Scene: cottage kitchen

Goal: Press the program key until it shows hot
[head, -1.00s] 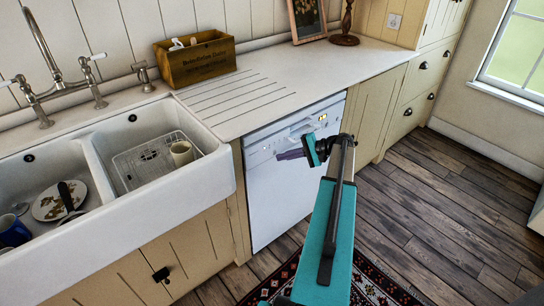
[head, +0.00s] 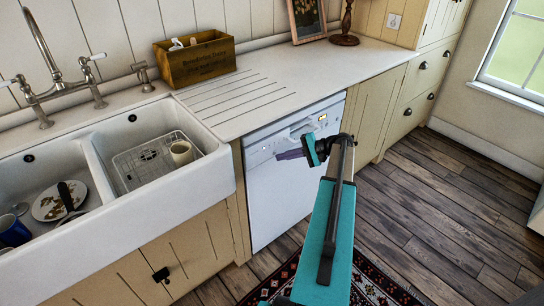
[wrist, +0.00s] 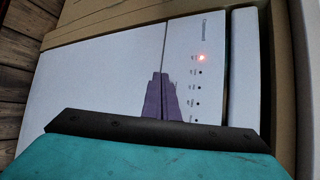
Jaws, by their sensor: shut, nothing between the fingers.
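The white dishwasher (head: 275,205) stands under the counter, right of the sink. Its control panel (head: 265,148) runs along the top of the front, with a small yellowish light at the right end. In the wrist view the panel (wrist: 190,30) shows a column of indicator dots. The one at the top, the indicator light (wrist: 202,58), glows red-orange; the others are dark. Their labels are too small to read. My gripper (head: 281,156) is shut and empty in front of the panel. Its purple fingers (wrist: 161,76) overlap the panel's edge; I cannot tell whether they touch. I cannot make out the program key.
The double sink (head: 150,225) on the left holds a wire rack (head: 128,170), a cream mug (head: 181,152) and a plate (head: 52,207). A wooden box (head: 195,60) stands on the counter (head: 290,75). A patterned rug (head: 375,288) lies below. The wooden floor (head: 440,205) at right is clear.

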